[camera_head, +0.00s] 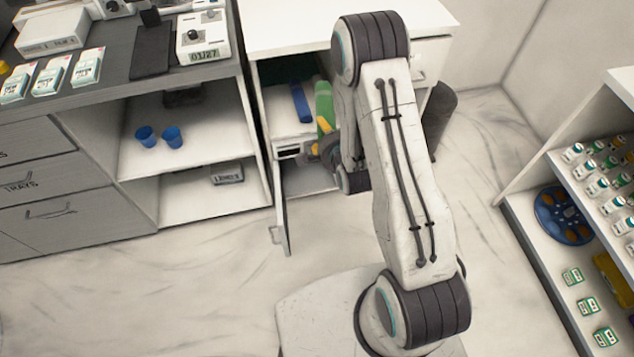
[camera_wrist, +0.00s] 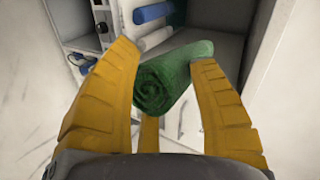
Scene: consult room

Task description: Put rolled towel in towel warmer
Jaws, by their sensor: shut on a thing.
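A green rolled towel (camera_wrist: 170,82) sits between the yellow fingers of my gripper (camera_wrist: 163,58), its spiral end facing the wrist camera. My gripper is shut on it. In the head view the green roll (camera_head: 323,100) shows at the opening of a white cabinet, beside my gripper (camera_head: 326,138), which my arm partly hides. The open white cabinet (camera_head: 257,110), which looks like the towel warmer, has its door (camera_head: 281,225) swung out toward the front. A blue roll (camera_head: 300,102) lies inside on the shelf. The wrist view shows the blue roll (camera_wrist: 153,12) and a white roll (camera_wrist: 156,38) beyond the held towel.
A grey counter unit with open shelves and two blue cups (camera_head: 172,137) stands left of the cabinet. A dark bin (camera_head: 438,120) stands to its right. A white shelf (camera_head: 548,265) with bottles and boxes is at far right. The floor in front is mostly clear.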

